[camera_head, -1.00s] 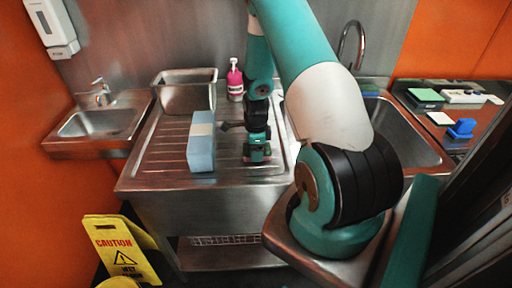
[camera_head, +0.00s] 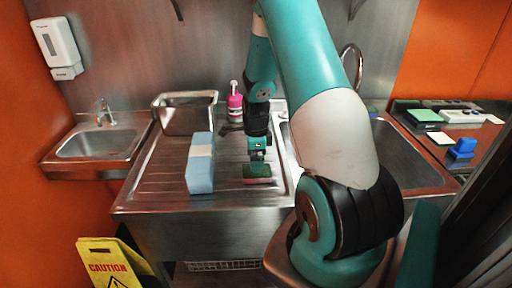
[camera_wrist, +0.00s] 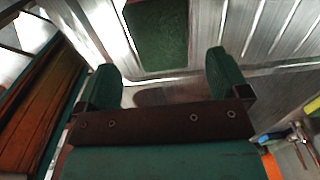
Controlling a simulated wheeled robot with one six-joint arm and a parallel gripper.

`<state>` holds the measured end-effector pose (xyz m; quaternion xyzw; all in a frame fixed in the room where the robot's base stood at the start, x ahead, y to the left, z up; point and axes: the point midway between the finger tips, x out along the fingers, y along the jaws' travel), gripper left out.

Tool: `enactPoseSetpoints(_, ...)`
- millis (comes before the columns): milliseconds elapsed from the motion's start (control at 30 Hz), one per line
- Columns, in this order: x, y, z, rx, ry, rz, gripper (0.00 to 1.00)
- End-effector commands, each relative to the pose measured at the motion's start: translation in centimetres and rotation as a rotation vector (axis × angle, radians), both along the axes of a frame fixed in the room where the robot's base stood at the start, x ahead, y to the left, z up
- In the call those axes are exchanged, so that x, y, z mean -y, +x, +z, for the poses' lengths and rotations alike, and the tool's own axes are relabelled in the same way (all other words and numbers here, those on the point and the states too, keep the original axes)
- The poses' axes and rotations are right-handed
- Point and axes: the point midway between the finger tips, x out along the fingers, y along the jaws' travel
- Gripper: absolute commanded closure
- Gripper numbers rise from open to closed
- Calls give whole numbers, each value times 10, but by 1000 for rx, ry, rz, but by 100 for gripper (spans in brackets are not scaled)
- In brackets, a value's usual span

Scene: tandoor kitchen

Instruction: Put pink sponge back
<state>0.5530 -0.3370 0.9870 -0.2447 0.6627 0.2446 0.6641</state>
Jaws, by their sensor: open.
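The pink sponge (camera_head: 258,181) lies on the ribbed metal drainboard, near its front right part. It has a dark green top, and its pink lower side shows along the front. My gripper (camera_head: 257,154) is just behind it in the head view, pointing down, and looks empty. In the wrist view the sponge's green top (camera_wrist: 156,36) lies ahead of the two spread fingertips (camera_wrist: 163,78), not between them. Its pink side is hidden there. Whether a finger touches the sponge, I cannot tell.
A blue box (camera_head: 200,176) with a pale band stands left of the gripper. A metal pan (camera_head: 186,118) and a pink bottle (camera_head: 235,103) are behind. A basin (camera_head: 410,165) is right; beyond it a counter holds a green block (camera_head: 424,116) and blue item (camera_head: 462,148).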

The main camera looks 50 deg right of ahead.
Motion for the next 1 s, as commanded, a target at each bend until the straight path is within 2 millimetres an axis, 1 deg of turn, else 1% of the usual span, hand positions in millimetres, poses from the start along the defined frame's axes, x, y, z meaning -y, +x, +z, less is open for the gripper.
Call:
enactPoseSetpoints(100,1,1,24,6,-4,0,7)
enactPoseSetpoints(233,1,1,45,4,-3,0,7)
enactPoseSetpoints(333,0,0,54,2,-1,0,7)
enactPoseSetpoints(467,0,0,59,0,0,0,7)
enactPoseSetpoints(567,-8,3,65,7,3,47,7)
enactPoseSetpoints(633,-29,11,77,26,10,179,7)
enactPoseSetpoints(667,-44,15,85,40,16,268,7)
enactPoseSetpoints(767,-116,24,121,101,38,706,7)
enactPoseSetpoints(800,-151,21,137,131,48,925,7)
enactPoseSetpoints(867,-204,9,159,184,59,1272,7)
enactPoseSetpoints(900,-237,-4,173,222,63,1504,7)
enactPoseSetpoints(967,-281,-29,190,280,66,1838,7)
enactPoseSetpoints(1000,-305,-47,199,320,65,2046,7)
